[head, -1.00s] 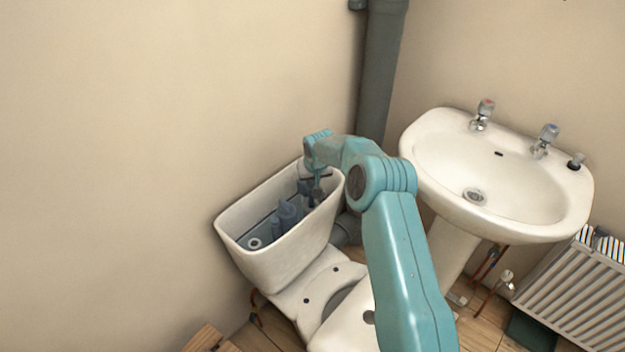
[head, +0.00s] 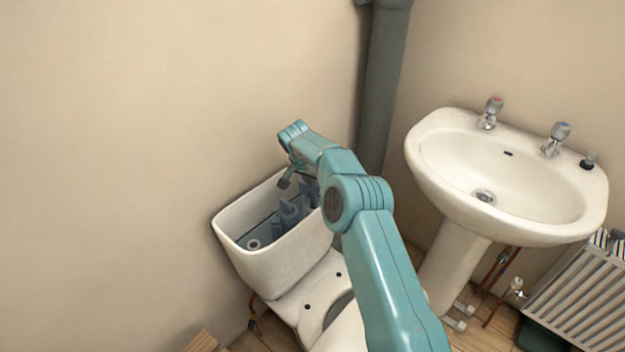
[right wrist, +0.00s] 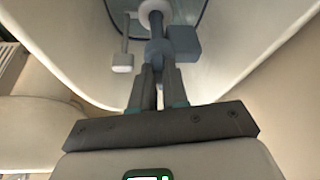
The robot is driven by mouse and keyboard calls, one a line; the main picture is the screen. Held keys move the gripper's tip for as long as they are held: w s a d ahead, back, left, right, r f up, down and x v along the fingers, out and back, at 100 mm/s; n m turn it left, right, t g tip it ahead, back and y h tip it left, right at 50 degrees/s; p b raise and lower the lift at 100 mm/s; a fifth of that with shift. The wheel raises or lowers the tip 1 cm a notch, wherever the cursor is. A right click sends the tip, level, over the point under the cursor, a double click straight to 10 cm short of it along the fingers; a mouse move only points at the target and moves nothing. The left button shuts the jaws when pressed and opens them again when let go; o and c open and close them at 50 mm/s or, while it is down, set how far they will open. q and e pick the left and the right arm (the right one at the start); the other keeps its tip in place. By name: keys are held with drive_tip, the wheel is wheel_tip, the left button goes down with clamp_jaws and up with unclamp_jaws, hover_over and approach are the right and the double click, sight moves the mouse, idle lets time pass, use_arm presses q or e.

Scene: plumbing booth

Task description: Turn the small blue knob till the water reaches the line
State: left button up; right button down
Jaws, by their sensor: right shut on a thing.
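The open white cistern (head: 275,262) stands against the wall, with blue-grey valve parts (head: 288,215) inside. My right gripper (right wrist: 158,72) is shut on a small blue-grey knob (right wrist: 156,48) in the right wrist view. The knob sits on an upright stem below a pale round part (right wrist: 157,12), and a blue-grey block (right wrist: 185,42) is beside it. In the head view my right arm reaches over the cistern's back right part and hides some of the inside. I cannot make out the water level or the line. My left gripper is not in view.
A white basin (head: 440,190) with taps stands at the right. A grey waste pipe (head: 383,90) runs up the wall behind my arm. A radiator (head: 575,300) is at the lower right. The cistern's rim and walls are close around my gripper.

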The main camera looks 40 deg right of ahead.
drive_tip(key=shift+w+a+f+m+g+p, duration=0.1)
drive_tip(key=shift+m+g+p, duration=0.4)
drive_tip(key=shift+m+p, duration=0.5)
drive_tip(key=c, duration=1.1)
unclamp_jaws()
drive_tip(key=shift+c, duration=0.2)
drive_tip(key=v, duration=1.6)
drive_tip(key=shift+p, duration=0.4)
